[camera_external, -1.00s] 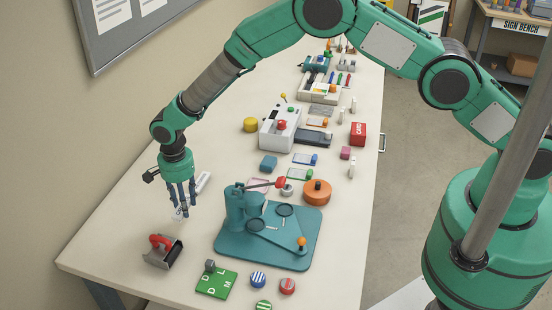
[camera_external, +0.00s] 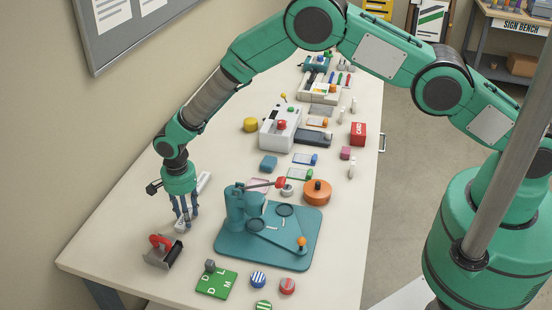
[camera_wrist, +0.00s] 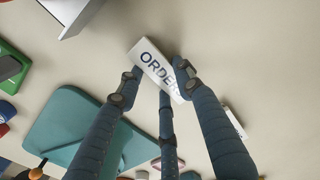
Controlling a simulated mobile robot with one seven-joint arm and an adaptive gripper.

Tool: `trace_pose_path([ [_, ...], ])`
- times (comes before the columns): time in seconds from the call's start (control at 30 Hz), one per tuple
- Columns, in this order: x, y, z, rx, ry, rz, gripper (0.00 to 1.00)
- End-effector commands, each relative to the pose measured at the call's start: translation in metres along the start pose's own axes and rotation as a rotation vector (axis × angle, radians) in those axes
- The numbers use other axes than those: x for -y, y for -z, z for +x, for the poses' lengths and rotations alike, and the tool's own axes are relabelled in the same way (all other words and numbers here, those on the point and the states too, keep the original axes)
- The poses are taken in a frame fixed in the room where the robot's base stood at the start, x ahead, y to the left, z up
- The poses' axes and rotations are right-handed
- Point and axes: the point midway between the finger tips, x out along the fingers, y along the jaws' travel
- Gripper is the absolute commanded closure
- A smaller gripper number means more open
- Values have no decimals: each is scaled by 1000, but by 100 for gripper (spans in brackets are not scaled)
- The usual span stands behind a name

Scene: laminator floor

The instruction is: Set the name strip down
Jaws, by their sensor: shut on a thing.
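The name strip is a white bar with dark letters reading "ORDER" and a partly covered end; in the wrist view the name strip (camera_wrist: 154,62) lies between my fingertips. My gripper (camera_wrist: 159,84) has three blue-grey fingers, shut on the strip. In the external view my gripper (camera_external: 186,218) points down over the left part of the bench, and the strip (camera_external: 180,226) shows small and partly hidden at its fingertips. It is at or just above the bench top; I cannot tell whether it touches.
Another white piece (camera_external: 204,183) lies just behind. A green lettered plate (camera_external: 216,284) is nearer the front. Bare bench (camera_external: 120,235) lies left.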

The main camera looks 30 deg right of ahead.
Motion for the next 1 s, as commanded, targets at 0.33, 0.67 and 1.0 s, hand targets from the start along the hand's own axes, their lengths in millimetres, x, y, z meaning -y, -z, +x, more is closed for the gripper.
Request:
trace_pose_path([
  [0.33,0,0,2,0,1,0,88],
  [0.67,0,0,2,0,1,0,45],
  [1.0,1,0,-3,0,1,0,45],
])
